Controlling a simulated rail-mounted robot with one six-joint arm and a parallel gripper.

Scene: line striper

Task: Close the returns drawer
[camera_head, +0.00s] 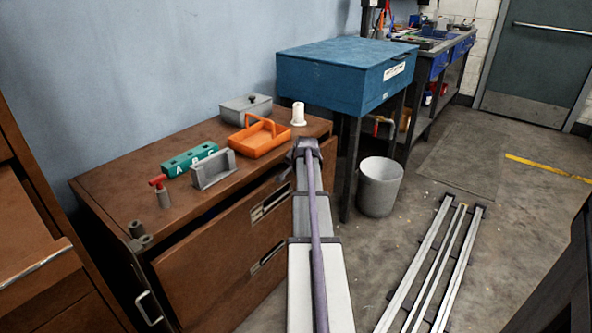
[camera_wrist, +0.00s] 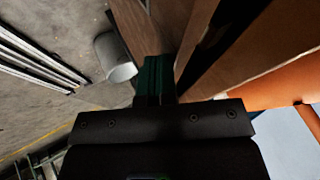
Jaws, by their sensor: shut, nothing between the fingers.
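A brown cabinet (camera_head: 110,190) stands against the blue wall in the head view. Its wide drawer front (camera_head: 205,270) stands out from the body, with a dark gap along its top edge, so this drawer is partly open. Metal label holders or pulls (camera_head: 270,202) are on the front; their lettering is too small to read. My gripper (camera_head: 306,150) is near the cabinet's right end, beside the drawer. In the wrist view its fingers (camera_wrist: 152,80) are together and empty, close to brown panels (camera_wrist: 190,30). I cannot tell whether they touch.
On the cabinet top are an orange tray (camera_head: 258,140), a green block (camera_head: 190,160), a grey holder (camera_head: 213,170) and a grey box (camera_head: 245,108). A blue chest (camera_head: 335,70) and a bucket (camera_head: 379,187) stand to the right. Metal rails (camera_head: 435,265) lie on the floor.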

